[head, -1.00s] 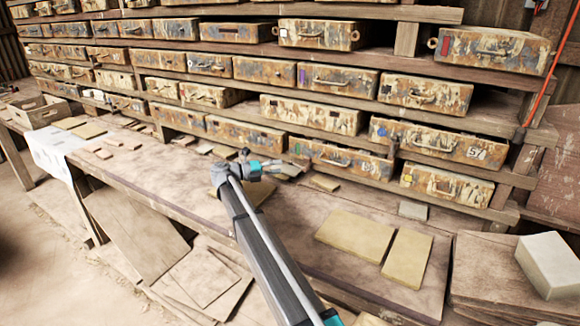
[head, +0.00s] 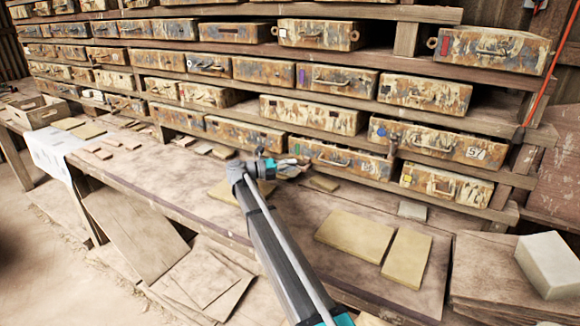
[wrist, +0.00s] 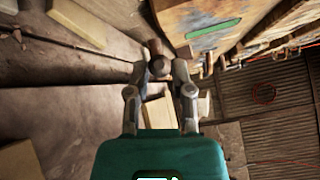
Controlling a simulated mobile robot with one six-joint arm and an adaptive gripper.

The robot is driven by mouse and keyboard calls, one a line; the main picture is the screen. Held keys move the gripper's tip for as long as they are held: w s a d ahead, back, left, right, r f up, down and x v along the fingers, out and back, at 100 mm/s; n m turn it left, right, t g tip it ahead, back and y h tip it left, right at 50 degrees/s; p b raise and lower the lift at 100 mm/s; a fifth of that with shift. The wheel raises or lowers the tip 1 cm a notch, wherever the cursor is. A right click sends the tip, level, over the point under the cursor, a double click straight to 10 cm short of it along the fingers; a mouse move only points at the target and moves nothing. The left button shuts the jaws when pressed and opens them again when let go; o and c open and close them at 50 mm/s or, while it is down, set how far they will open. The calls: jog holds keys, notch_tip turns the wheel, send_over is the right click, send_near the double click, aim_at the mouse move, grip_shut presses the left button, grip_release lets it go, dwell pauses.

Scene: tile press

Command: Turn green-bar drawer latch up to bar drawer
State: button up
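The green-bar drawer (head: 345,160) is a rusty, paint-worn box front in the lower shelf row. Its green bar (wrist: 213,29) shows clearly in the wrist view at upper right. A brown round-ended latch (wrist: 158,66) stands at the drawer's edge in the wrist view, between my fingertips. My gripper (wrist: 159,70) is open, with one finger on each side of the latch. Whether either finger touches it I cannot tell. In the head view my gripper (head: 292,165) is small, close in front of the drawer's left end, and the latch cannot be made out there.
The workbench (head: 300,215) runs below the shelves, with flat yellowish tiles (head: 355,236) at the right and several small tiles at the left. A pale block (head: 549,264) sits at far right. Rows of similar drawers fill the shelves above.

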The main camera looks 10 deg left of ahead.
grip_shut()
jog(key=shift+r+p, duration=0.25)
jog(key=shift+p, duration=0.05)
jog(key=shift+d+r+m+g+y+p, duration=0.25)
jog(key=shift+r+m+y+p, duration=0.55)
jog(key=shift+p, duration=1.35)
jog(key=shift+d+r+m+g+y+p, duration=0.15)
jog(key=shift+d+r+m+y+p, duration=0.25)
jog(key=shift+m+y+p, duration=1.25)
jog(key=shift+n+h+p, duration=0.35)
jog(key=shift+n+p, duration=0.2)
jog(key=shift+n, duration=0.1)
